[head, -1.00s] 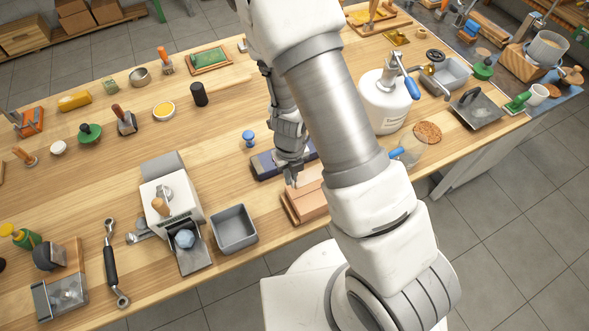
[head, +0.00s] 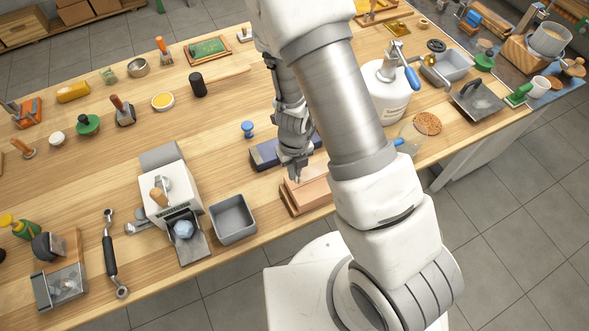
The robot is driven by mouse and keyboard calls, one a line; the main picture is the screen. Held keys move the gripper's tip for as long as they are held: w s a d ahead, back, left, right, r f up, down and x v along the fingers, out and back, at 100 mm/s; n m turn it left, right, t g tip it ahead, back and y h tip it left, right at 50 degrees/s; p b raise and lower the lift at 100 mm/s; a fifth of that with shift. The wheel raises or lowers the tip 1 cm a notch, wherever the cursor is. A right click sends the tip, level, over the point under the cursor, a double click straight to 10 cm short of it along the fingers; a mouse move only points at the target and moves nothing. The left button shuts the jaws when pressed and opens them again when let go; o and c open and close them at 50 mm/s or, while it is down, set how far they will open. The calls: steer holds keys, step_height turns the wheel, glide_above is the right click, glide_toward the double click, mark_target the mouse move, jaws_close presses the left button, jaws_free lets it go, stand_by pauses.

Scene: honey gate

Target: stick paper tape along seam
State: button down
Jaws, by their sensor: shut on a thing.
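A pair of pinkish-tan wooden boards (head: 313,193) lies stacked near the front edge of the bench, partly behind my arm. My gripper (head: 295,176) points down at the upper left end of the boards, at or just above their top face. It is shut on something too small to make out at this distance. A seam line seems to run along the boards' top, but I cannot see tape on it clearly. A white box-like device (head: 170,200) with a wooden-handled lever stands to the left; I cannot tell whether it is a tape dispenser.
A dark blue flat case (head: 265,155) lies just behind the boards. A grey open tray (head: 233,219) stands to their left. A white canister (head: 385,95) and a glass jar (head: 412,138) stand to the right. Bare bench lies left of the case.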

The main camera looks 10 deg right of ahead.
steer(key=shift+f+b, duration=2.05)
steer(key=shift+f, duration=0.75)
steer(key=shift+f+b, duration=0.3)
steer(key=shift+f, duration=0.1)
steer(key=c, duration=0.9)
jaws_free()
step_height(320, 180, up, 18)
steer(key=p, duration=0.5)
steer(key=shift+f+p, duration=0.25)
steer(key=shift+p, duration=0.15)
